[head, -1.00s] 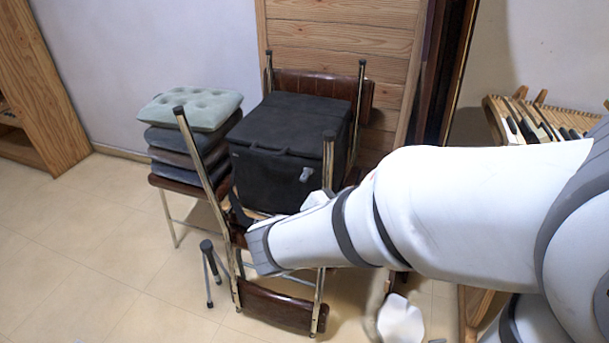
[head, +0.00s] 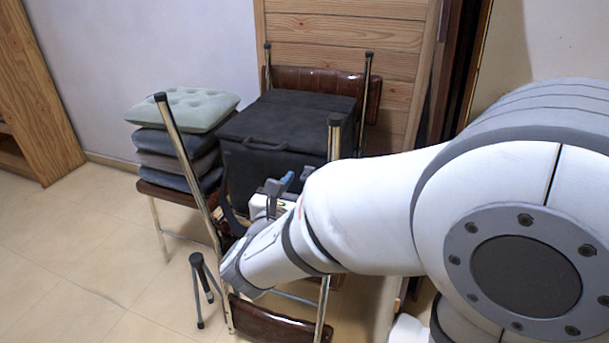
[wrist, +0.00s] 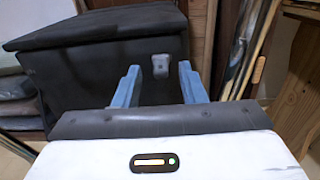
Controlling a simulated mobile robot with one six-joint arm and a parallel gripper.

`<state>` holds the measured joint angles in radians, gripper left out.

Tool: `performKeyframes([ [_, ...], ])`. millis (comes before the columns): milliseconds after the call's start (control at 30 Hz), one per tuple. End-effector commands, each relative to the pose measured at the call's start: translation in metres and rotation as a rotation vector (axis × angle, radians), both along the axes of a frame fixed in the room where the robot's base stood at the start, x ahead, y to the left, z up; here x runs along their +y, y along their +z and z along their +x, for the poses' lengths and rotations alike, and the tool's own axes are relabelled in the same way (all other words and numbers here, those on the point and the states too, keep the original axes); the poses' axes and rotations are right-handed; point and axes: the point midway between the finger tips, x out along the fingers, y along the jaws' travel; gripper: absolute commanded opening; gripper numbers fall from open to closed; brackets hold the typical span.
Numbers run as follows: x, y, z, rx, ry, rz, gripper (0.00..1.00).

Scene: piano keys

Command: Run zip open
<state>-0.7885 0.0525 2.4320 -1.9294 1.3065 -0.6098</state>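A black box-shaped bag (head: 290,122) with a lid and a front handle (head: 265,145) sits among the upturned chairs. It fills the upper left of the wrist view (wrist: 60,85). A small light-grey tag or pull (wrist: 161,62) is on its front face. I cannot make out a zip line or slider clearly. My gripper (wrist: 158,72) has two blue fingers spread apart, pointing at the bag's front. The grey piece appears between the fingertips, but I see no finger touching it. In the head view my gripper (head: 290,181) is low before the bag, partly hidden by my arm.
Chair legs (head: 187,150) stand up left of my arm and another (head: 334,135) just beside it. Stacked cushions (head: 185,108) are at the left. A small tripod (head: 201,285) stands on the floor. Wooden panels (head: 345,30) lean behind. Floor at the left is clear.

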Motion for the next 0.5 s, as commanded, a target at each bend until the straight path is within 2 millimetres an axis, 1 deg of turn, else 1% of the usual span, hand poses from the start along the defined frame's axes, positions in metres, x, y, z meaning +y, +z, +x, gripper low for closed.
performKeyframes([
  [33, -0.003, -0.002, 0.006, -0.002, -0.005, 0.002, 0.37],
  [100, -0.005, -0.001, 0.012, 0.000, -0.003, 0.001, 0.37],
  [200, -0.007, -0.001, 0.016, 0.000, -0.003, 0.001, 0.37],
  [500, -0.008, 0.000, 0.018, 0.000, -0.002, 0.001, 0.37],
])
